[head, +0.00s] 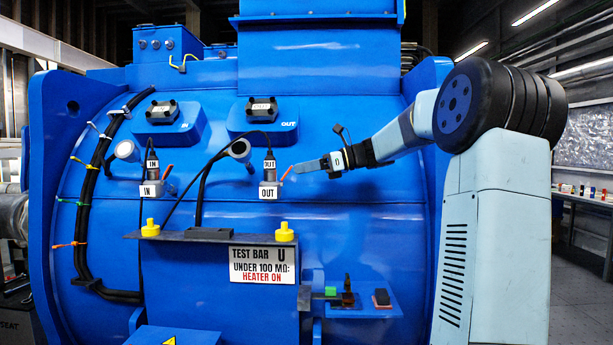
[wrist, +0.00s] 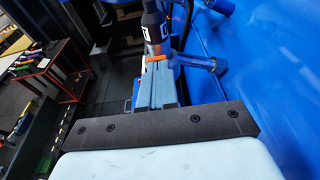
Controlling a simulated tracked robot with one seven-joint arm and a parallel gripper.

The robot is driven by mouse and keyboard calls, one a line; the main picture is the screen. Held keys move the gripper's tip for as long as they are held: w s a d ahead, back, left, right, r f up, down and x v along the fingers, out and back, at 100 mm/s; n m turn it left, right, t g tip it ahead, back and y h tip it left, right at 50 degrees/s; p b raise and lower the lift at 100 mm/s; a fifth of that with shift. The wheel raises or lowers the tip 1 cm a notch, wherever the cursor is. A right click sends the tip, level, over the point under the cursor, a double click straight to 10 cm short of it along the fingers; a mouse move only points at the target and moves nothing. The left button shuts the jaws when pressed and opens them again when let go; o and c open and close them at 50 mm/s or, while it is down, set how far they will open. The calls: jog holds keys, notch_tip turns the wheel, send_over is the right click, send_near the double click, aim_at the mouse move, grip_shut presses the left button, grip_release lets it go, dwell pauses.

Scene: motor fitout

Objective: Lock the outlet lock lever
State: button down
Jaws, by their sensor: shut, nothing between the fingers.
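The outlet connector (head: 269,170) with its OUT labels stands upright on the blue motor housing in the head view. Its red-orange outlet lock lever (head: 287,173) sticks out to the right, tilted up. My gripper (head: 297,168) reaches in from the right, its fingers shut and empty, with the tips at the lever's upper end. In the wrist view, the shut fingers (wrist: 157,82) point at the orange lever (wrist: 156,60), right at their tips, below the black connector body (wrist: 153,22). I cannot tell whether they touch.
A black cable arcs from the outlet plug. Below are a shelf with yellow knobs (head: 284,232) and a test bar sign (head: 263,265). A red-topped cart (wrist: 45,66) shows in the wrist view.

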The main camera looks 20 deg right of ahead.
jog(key=shift+a+r+h, duration=0.2)
jog(key=shift+a+h, duration=0.05)
jog(key=shift+h, duration=0.25)
jog(key=v, duration=1)
jog(key=shift+w, duration=0.15)
